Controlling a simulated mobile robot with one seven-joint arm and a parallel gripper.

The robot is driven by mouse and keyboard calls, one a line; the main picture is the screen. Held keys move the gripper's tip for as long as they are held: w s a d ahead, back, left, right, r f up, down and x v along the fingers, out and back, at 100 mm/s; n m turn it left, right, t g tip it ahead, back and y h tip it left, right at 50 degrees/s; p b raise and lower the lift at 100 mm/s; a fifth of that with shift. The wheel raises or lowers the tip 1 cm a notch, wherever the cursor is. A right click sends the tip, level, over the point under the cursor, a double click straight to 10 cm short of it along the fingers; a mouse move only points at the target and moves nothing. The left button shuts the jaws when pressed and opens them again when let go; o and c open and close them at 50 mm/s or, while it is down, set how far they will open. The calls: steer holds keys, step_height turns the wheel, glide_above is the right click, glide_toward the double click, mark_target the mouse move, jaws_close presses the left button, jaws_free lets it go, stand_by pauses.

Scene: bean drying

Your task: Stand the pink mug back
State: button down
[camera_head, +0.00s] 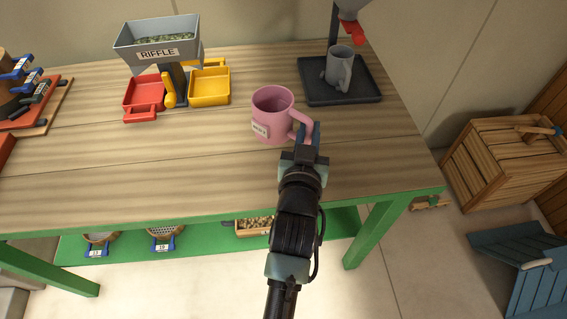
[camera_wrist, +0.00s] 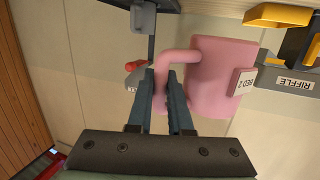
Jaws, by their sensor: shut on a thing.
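The pink mug (camera_head: 270,112) is upright at the right part of the wooden table, with a small label on its side. In the wrist view the mug (camera_wrist: 215,75) shows its label, which reads "BED 2". My gripper (camera_head: 309,134) is at the mug's handle, on the mug's right side. In the wrist view the fingers of my gripper (camera_wrist: 160,90) are shut on the handle. I cannot tell whether the mug's base touches the table or hangs just above it.
A grey mug (camera_head: 339,66) stands on a dark tray (camera_head: 318,94) behind and to the right, under a spout. A grey riffle box (camera_head: 155,42) with red (camera_head: 143,92) and yellow (camera_head: 209,86) pans stands behind left. The table's front left is clear.

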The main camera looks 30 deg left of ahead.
step_height(320, 180, down, 9)
steer(key=shift+d+f+b, duration=0.1)
steer(key=shift+b, duration=0.35)
steer(key=shift+f, duration=0.15)
steer(key=c, duration=0.8)
jaws_free()
steer(key=shift+c, duration=0.2)
